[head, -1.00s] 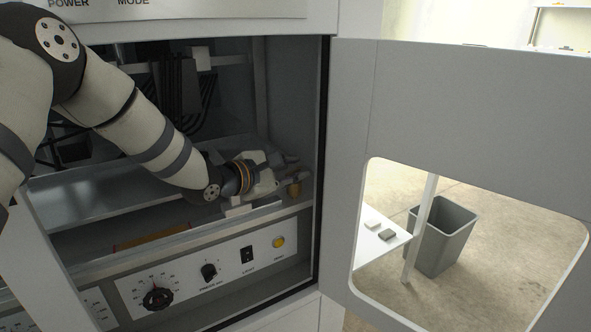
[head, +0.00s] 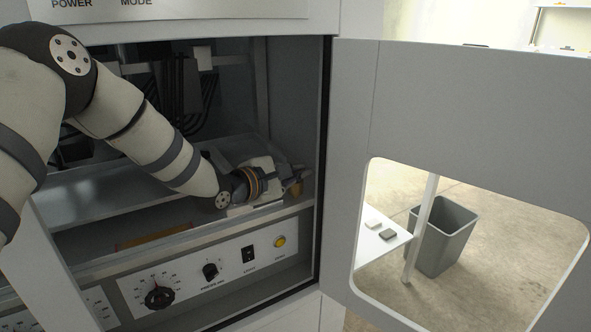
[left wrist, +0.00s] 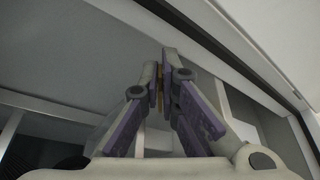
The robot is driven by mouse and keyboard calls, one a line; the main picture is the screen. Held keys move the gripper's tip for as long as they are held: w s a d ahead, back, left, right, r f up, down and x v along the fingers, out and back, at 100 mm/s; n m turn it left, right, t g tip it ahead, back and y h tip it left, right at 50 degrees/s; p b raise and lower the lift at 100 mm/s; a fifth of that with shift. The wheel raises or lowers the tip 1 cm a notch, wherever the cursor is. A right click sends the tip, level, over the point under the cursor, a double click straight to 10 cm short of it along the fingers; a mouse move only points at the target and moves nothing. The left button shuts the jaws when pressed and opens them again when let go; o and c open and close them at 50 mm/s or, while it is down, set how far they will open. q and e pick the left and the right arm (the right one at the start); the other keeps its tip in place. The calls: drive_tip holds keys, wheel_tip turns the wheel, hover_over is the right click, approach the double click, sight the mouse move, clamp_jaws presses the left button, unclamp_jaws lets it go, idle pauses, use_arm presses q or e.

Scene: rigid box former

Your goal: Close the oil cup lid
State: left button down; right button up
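The brass-coloured oil cup (head: 296,188) stands at the right end of the cabinet's inner shelf, close to the side wall. It is small and partly covered by my left gripper, so I cannot tell how its lid sits. My left gripper (head: 299,172) reaches in from the left, with its fingertips just above or beside the cup. In the left wrist view the two fingers (left wrist: 163,72) come together at the tips, and a thin brass-coloured strip (left wrist: 160,86) shows at them. I see no clear grip on it. My right gripper is not in view.
The cabinet's door (head: 460,110) stands open at right, with a window cut in it. A control panel (head: 215,272) with knobs and a yellow button is below the shelf. Black cables hang behind. A grey bin (head: 443,240) stands on the floor beyond the door.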

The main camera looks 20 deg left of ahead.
use_arm(q)
drive_tip(key=c, duration=1.8)
unclamp_jaws()
drive_tip(key=shift+c, duration=0.2)
drive_tip(key=shift+w, duration=0.1)
